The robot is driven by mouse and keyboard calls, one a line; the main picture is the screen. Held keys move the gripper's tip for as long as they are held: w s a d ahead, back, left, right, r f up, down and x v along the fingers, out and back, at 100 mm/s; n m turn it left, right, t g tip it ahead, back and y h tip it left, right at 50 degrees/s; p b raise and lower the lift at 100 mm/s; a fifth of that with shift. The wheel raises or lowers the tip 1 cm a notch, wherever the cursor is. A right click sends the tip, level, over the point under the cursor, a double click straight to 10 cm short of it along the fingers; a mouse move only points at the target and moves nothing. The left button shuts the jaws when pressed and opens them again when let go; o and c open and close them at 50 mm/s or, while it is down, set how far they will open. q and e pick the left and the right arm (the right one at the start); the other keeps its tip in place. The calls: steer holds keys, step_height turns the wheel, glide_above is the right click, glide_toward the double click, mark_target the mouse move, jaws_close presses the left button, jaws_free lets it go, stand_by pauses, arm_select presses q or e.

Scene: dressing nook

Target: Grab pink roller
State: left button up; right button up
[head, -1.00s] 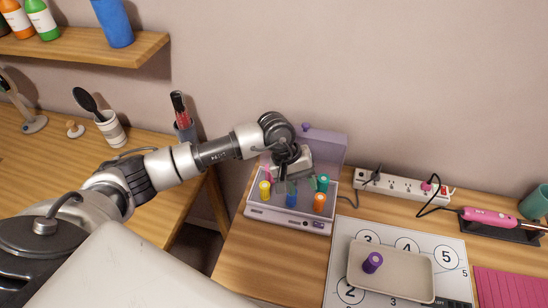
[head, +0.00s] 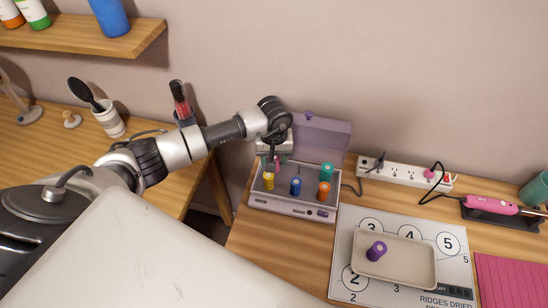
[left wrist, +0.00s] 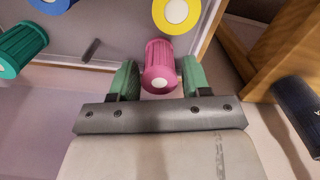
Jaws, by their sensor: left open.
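The pink roller (left wrist: 160,66) stands in the back left of the open roller case (head: 285,207). In the left wrist view it sits between the two green fingers of my left gripper (left wrist: 161,78), one finger on each side. The fingers are open, and I cannot tell whether either touches it. In the head view my left gripper (head: 275,160) reaches down over the case and hides most of the pink roller. My right gripper is not in view.
Yellow (head: 268,181), blue (head: 295,187), orange (head: 323,191) and teal (head: 326,173) rollers stand close by in the case. Its purple lid (head: 322,133) is raised behind. A tray (head: 408,262) with a purple roller (head: 376,251) lies on the numbered mat to the right.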

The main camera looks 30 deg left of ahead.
arm_select(q)
step_height(320, 180, down, 2)
steer(key=shift+f, duration=0.15)
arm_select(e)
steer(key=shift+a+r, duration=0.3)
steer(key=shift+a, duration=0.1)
arm_select(q)
steer(key=c, duration=0.7)
